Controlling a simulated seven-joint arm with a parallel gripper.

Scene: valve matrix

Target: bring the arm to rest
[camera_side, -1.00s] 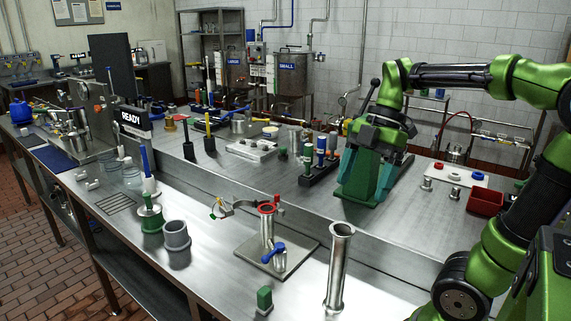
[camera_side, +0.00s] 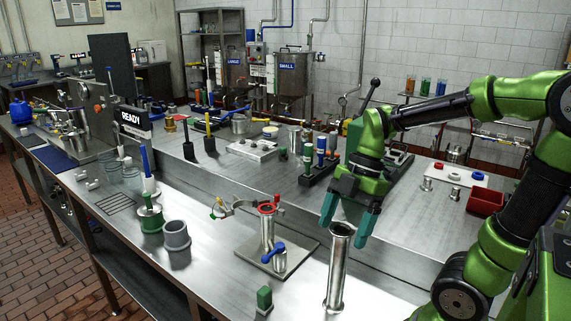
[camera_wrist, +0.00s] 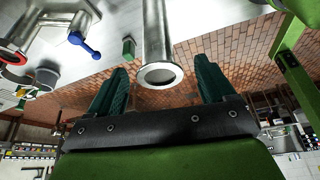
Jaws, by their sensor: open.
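My gripper (camera_side: 346,222) is open and empty, with its teal fingers pointing down. In the side view it is just above and behind the top of an upright steel tube (camera_side: 338,268) near the front of the table. In the wrist view, the two fingers (camera_wrist: 158,90) are spread apart. The flanged mouth of the tube (camera_wrist: 160,76) shows between them; I cannot tell whether anything touches.
A valve stand with a blue handle (camera_side: 272,250) is left of the tube, with a small green block (camera_side: 264,298) in front. Grey and green cups (camera_side: 176,236) stand further left. A red bin (camera_side: 485,203) and a bottle rack (camera_side: 320,168) are on the raised shelf.

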